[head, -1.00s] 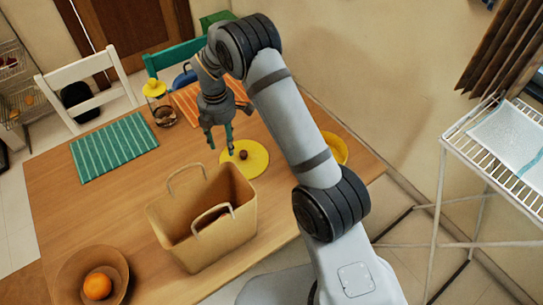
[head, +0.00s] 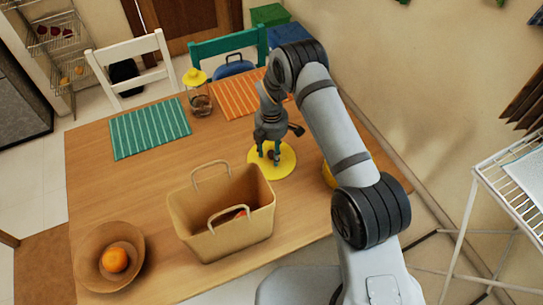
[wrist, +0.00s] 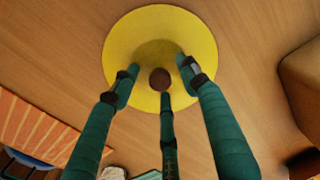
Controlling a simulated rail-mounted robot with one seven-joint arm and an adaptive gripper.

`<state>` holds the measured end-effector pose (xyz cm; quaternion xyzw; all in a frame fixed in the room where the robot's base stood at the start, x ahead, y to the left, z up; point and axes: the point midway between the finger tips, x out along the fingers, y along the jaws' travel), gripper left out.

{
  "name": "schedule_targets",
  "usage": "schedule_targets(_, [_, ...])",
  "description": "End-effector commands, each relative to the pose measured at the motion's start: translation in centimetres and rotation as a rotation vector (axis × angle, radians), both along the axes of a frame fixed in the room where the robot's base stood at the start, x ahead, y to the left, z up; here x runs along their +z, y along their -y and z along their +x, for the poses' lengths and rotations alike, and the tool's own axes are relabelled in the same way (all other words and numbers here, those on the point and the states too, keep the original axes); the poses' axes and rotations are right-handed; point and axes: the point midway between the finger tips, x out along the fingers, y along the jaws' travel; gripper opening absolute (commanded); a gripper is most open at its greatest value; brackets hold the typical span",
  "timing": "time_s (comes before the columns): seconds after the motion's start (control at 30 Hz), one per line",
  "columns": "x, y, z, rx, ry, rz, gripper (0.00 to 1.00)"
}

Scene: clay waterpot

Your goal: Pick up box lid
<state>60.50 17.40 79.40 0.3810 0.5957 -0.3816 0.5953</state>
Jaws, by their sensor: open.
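The box lid (head: 286,165) is a flat yellow disc with a small brown knob, lying on the wooden table to the right of the bag. In the wrist view the lid (wrist: 140,30) shows with its knob (wrist: 160,79) at the middle. My gripper (head: 268,155) points down over the lid. In the wrist view its three green fingers (wrist: 159,78) are spread around the knob, apart from it as far as I can see. The gripper is open and holds nothing.
A tan bag (head: 222,220) with two handles stands just left of the lid, with something reddish inside. A yellow object (head: 327,176) is partly hidden behind my arm.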

Motion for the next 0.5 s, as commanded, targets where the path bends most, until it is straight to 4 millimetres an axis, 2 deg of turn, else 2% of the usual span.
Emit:
schedule_targets(0.3, [-0.61, -0.04, -0.01, 0.000, 0.001, 0.000, 0.45])
schedule_targets(0.5, [-0.60, -0.02, -0.01, 0.000, 0.000, 0.000, 0.33])
